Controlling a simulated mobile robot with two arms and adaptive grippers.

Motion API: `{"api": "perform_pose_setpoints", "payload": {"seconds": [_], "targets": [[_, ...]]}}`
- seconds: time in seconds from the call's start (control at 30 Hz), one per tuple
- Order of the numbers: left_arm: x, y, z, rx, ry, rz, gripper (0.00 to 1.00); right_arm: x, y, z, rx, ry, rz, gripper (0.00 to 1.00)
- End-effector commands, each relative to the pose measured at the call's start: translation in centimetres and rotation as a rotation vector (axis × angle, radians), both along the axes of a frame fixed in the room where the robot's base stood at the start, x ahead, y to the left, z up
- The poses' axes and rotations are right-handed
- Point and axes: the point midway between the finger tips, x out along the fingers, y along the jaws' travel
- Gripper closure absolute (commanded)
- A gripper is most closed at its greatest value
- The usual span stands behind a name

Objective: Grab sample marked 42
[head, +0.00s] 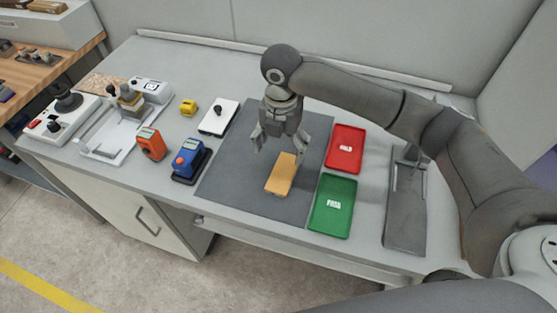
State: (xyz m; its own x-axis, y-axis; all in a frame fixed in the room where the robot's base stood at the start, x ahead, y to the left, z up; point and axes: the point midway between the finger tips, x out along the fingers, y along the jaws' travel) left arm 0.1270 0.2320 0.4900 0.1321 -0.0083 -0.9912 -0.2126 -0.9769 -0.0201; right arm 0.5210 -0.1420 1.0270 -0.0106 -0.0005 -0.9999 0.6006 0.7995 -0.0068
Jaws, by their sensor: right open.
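A flat tan sample (281,175) lies on the dark grey mat (232,170) on the bench. No number can be read on it at this size. My right gripper (280,146) points down over the mat, just behind and above the sample. Its fingers are open and spread, with nothing visible between them. Whether a fingertip touches the sample's far end cannot be told. My left gripper is not in view.
A red tray (345,160) and a green tray (345,190) lie right of the mat. A grey metal stand (404,235) is farther right.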

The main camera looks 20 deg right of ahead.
Motion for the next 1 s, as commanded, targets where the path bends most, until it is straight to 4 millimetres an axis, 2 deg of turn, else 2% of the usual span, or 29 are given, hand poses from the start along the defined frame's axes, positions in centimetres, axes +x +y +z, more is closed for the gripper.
{"api": "perform_pose_setpoints", "payload": {"seconds": [0.07,0.2,0.3,0.37,0.47,0.6,0.73,0.87,1.0], "targets": [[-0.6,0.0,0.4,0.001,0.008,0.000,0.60,-0.2,-0.1,-1.3,-0.002,0.007,0.000,0.21],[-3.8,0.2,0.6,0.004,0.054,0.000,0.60,-0.1,0.0,-3.4,-0.001,0.004,-0.002,0.21],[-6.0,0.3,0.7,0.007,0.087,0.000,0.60,-0.1,0.0,-4.5,0.000,0.003,-0.001,0.21],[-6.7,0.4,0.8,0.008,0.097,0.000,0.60,-0.1,0.0,-4.8,0.000,0.002,-0.001,0.21],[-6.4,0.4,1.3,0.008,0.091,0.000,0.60,0.0,-0.2,-5.5,0.000,0.003,-0.003,0.21],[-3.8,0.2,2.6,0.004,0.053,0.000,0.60,0.2,-0.5,-7.5,-0.002,0.004,-0.003,0.21],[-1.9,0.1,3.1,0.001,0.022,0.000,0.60,0.2,-0.5,-9.3,0.000,0.002,-0.002,0.21],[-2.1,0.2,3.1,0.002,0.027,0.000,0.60,0.2,-0.5,-10.1,-0.001,-0.001,0.000,0.21],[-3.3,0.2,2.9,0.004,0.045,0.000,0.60,0.3,-0.5,-10.1,0.000,-0.001,-0.001,0.21]]}}
